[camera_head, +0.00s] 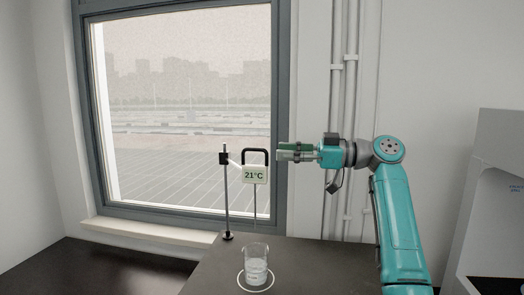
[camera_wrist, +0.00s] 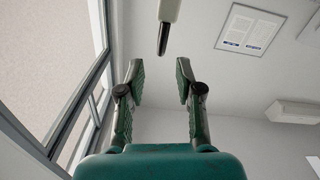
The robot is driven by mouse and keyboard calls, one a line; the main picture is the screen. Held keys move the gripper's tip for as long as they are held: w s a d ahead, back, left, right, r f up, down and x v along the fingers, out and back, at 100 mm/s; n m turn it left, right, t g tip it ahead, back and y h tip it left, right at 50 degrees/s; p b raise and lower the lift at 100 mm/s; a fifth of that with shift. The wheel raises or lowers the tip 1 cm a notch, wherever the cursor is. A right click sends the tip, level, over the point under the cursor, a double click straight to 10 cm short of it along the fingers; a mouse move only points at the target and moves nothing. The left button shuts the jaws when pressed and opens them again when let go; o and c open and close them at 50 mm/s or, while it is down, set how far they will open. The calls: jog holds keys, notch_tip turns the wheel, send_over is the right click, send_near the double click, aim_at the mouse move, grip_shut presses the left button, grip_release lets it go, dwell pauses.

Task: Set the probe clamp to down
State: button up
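The probe clamp is a white display box (camera_head: 254,175) reading 21°C, with a black handle (camera_head: 255,151) on top. It hangs beside a thin upright stand (camera_head: 227,200), with a black block (camera_head: 224,158) on the rod. A thin probe (camera_head: 255,205) points down from the box, above a glass beaker (camera_head: 256,264) of clear liquid. My gripper (camera_head: 278,152) points left, just right of the handle and at about its height. In the wrist view my gripper (camera_wrist: 160,72) is open and empty. A pale piece with a black end, probably the box and handle (camera_wrist: 163,38), shows beyond the fingertips.
The beaker stands at a white ring (camera_head: 242,281) on the dark bench (camera_head: 320,262). A large window (camera_head: 185,100) is behind the stand. A grey cabinet (camera_head: 500,200) stands at the right. The bench right of the beaker looks clear.

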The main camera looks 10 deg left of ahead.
aim_at(260, 150)
jog(key=a, duration=0.7)
jog(key=shift+w, duration=0.1)
jog(key=shift+c, duration=0.2)
grip_shut()
